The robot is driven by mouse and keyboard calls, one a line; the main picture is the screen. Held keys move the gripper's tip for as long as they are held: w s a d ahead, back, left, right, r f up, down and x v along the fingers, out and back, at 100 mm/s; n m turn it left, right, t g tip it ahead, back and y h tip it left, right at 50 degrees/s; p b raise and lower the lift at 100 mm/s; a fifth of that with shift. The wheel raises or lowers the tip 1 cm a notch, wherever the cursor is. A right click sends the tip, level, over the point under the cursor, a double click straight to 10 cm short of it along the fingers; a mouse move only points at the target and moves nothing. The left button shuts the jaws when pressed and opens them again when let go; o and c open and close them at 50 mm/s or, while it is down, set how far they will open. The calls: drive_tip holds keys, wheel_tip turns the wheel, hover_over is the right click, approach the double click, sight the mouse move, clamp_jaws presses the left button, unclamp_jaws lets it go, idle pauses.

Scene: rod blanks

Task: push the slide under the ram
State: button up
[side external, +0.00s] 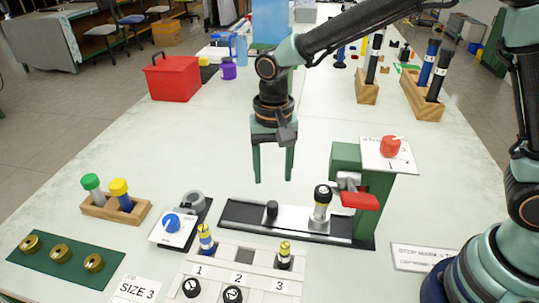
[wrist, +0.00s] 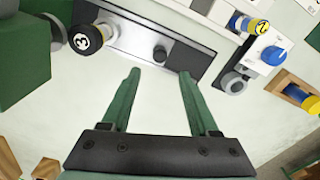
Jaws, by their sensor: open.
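The slide (side external: 294,219) is a silver plate in a dark track, with a black knob (side external: 272,209) at its left part. A rod with a black cap marked 3 (side external: 321,195) stands upright on its right part, close to the left of the green press (side external: 345,158) with a grey ram (side external: 348,181) and red lever. My gripper (side external: 273,181) is open and empty, pointing down above and behind the knob. In the wrist view, the knob (wrist: 160,53) shows just beyond the fingertips, and the 3 cap (wrist: 85,40) is to the left. The ram's underside is hidden.
A dial unit (side external: 172,224) and a numbered rack (side external: 243,262) stand to the left and in front of the track. A rod block (side external: 117,207) and a green mat with brass rings (side external: 62,262) are further left.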

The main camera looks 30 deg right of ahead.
sight(272, 204)
wheel_tip(272, 204, down, 10)
idle(0.4)
clamp_jaws()
drive_tip(key=shift+r, duration=0.1)
idle(1.2)
